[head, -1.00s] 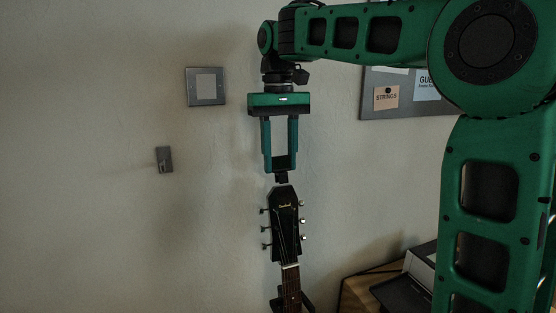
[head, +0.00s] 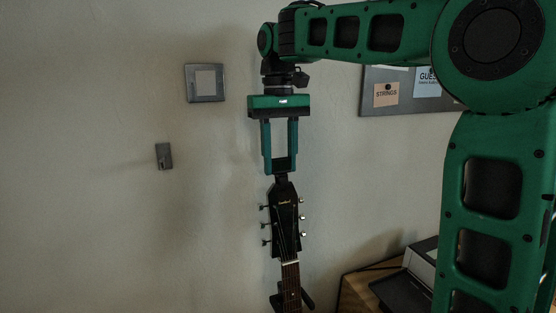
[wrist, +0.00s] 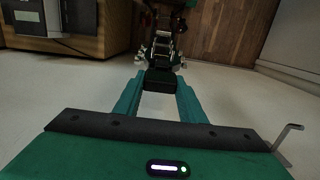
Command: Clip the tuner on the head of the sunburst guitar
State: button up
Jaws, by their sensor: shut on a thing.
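The guitar's dark head (head: 285,212), with pegs on both sides, stands upright below my gripper in the head view. Its neck runs down out of the picture, and its body is not in view there. My gripper (head: 281,167) points down above the head and is shut on the tuner (head: 281,177), a small black piece. The tuner's lower end meets or overlaps the top edge of the head; I cannot tell whether it grips it. In the wrist view the tuner (wrist: 160,79) is a dark block between my fingertips, with the guitar head (wrist: 163,45) just beyond it.
A switch plate (head: 205,83) and a small wall hook (head: 164,156) are on the wall to the left. A notice board (head: 371,104) hangs at right. A wooden cabinet (head: 355,292) stands lower right. A bent metal piece (wrist: 286,135) shows at right in the wrist view.

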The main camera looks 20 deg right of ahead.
jog(key=shift+s+f, duration=0.15)
jog(key=shift+f, duration=0.35)
jog(key=o, duration=1.2)
jog(key=shift+r, duration=0.1)
